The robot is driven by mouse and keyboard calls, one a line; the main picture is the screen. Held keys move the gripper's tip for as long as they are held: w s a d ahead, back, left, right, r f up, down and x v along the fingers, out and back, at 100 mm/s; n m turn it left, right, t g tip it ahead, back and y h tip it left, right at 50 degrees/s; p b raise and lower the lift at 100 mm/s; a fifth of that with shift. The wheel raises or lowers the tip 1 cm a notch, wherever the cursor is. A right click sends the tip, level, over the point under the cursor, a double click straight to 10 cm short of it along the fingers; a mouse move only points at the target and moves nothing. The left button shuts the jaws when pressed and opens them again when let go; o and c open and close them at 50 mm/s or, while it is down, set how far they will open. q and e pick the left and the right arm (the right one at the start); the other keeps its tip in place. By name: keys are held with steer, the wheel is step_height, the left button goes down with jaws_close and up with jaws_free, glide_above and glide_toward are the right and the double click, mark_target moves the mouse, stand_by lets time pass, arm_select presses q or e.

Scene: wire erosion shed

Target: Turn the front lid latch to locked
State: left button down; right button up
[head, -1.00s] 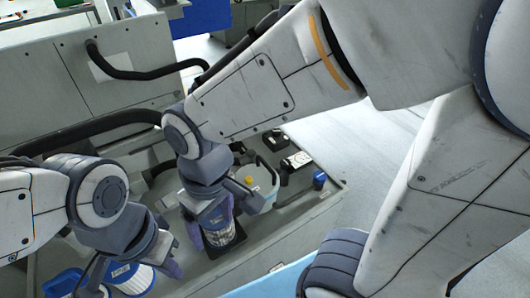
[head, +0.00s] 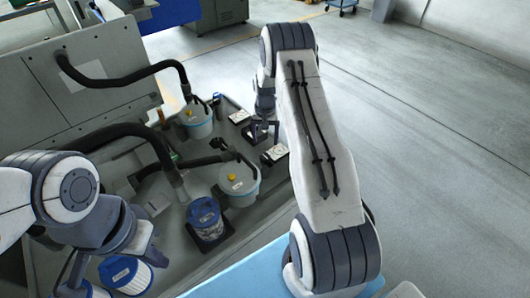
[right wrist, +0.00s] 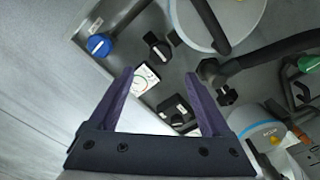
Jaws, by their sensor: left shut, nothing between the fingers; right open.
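The front lid latch is not clearly identifiable. In the right wrist view, a blue knob (right wrist: 98,45) and a black knob (right wrist: 158,46) stand on the grey deck beyond my fingers. A white tank (right wrist: 215,22) with a dark bar across it is at the top. My right gripper (right wrist: 160,90) is open and empty, with a small white gauge (right wrist: 146,78) and a black block (right wrist: 177,110) seen between its fingers. In the head view, my right gripper (head: 263,131) is low over the deck, right of the rear tank (head: 194,121). My left gripper (head: 112,262) is shut and empty at lower left.
The front tank (head: 238,184) has a yellow knob and a thick black hose beside it. A blue filter canister (head: 206,219) and a white-blue filter (head: 127,274) stand in the grey machine tub. A raised grey panel (head: 90,70) is behind. Floor at right is clear.

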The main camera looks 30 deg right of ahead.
mark_target(265, 156)
step_height(265, 156, down, 9)
steer(key=shift+r+p, duration=0.1)
steer(key=shift+p, duration=0.8)
jaws_close()
steer(key=shift+f+m+b, duration=0.2)
steer(key=shift+m+b, duration=1.45)
steer(key=shift+m, duration=0.25)
steer(key=m+b, duration=0.2)
steer(key=m, duration=0.2)
steer(key=shift+m+b, duration=0.3)
steer(key=m+b, duration=0.1)
steer(key=m, duration=0.3)
steer(key=shift+r+b, duration=0.1)
steer(key=shift+b, duration=0.3)
steer(key=shift+r+m+b, duration=0.1)
steer(key=shift+m+b, duration=0.55)
steer(key=shift+m, duration=2.15)
jaws_free()
